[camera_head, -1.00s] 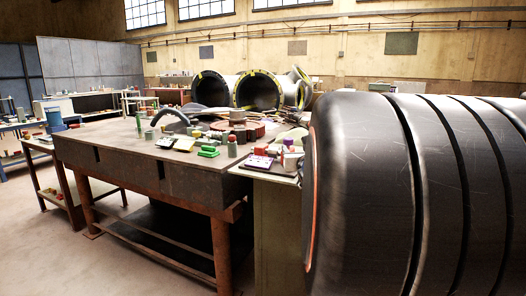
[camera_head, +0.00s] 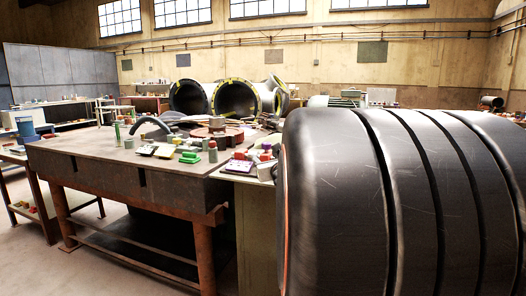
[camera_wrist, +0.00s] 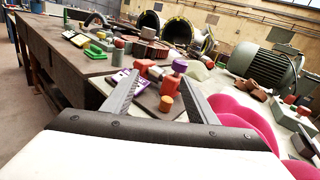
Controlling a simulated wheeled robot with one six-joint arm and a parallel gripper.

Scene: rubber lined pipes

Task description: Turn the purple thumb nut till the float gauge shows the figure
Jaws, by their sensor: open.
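My gripper (camera_wrist: 160,92) is open and empty in the wrist view, its two grey fingers spread. Beyond and between the fingers, a purple knob-like piece (camera_wrist: 180,66) sits at the top of a red body (camera_wrist: 169,84); it may be the thumb nut. An orange-yellow round piece (camera_wrist: 166,102) stands in front of it on a dark plate. A flat purple-and-white piece (camera_wrist: 118,83) lies by the left finger. In the head view a small purple item (camera_head: 238,167) lies near the bench's right end. I cannot make out the float gauge or its figure. The gripper is outside the head view.
A heavy workbench (camera_head: 110,158) carries green blocks (camera_head: 190,157) and other clutter. A large black ribbed cylinder (camera_head: 330,200) fills the head view's right side. Pink rounded shapes (camera_wrist: 240,115) and a grey motor (camera_wrist: 268,68) lie right of my gripper.

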